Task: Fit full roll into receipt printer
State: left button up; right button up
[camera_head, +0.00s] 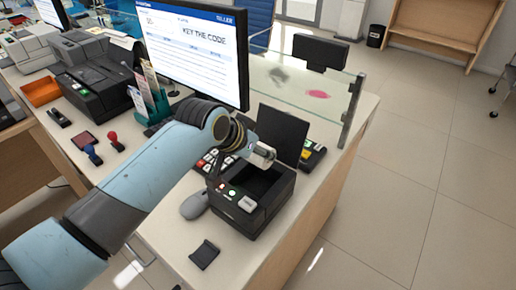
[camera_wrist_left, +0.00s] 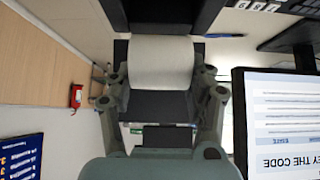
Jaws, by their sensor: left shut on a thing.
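The receipt printer (camera_head: 262,222) is a black box at the counter's near right end in the head view. Its lid (camera_head: 283,131) stands raised at the back and its dark well is open on top. A red and a green light and a grey button show on its front. My left gripper (camera_head: 258,152) is above the rear of the well, partly hidden by my wrist. In the left wrist view, my left gripper (camera_wrist_left: 162,82) is shut on a thick white paper roll (camera_wrist_left: 160,58), with one finger at each end. The head view barely shows the roll. My right gripper is out of view.
A grey mouse (camera_head: 193,206) and a small black piece (camera_head: 204,254) lie left of the printer. A monitor (camera_head: 200,50) stands behind my arm. A glass screen (camera_head: 305,90) runs behind the printer, and a card terminal (camera_head: 313,155) sits right of the lid.

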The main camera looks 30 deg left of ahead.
pick_arm(q)
jog(key=shift+f+b, duration=0.5)
jog(key=shift+f, duration=0.15)
notch_tip(320, 180, down, 2)
jog(key=shift+b, duration=1.15)
jog(key=shift+f+b, duration=0.45)
jog(key=shift+f, duration=0.55)
jog(key=shift+f+b, duration=1.05)
jog(key=shift+f, duration=1.1)
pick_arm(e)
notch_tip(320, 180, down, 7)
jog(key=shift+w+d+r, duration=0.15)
pick_arm(q)
jog(key=o, duration=1.3)
jog(key=shift+r, duration=0.1)
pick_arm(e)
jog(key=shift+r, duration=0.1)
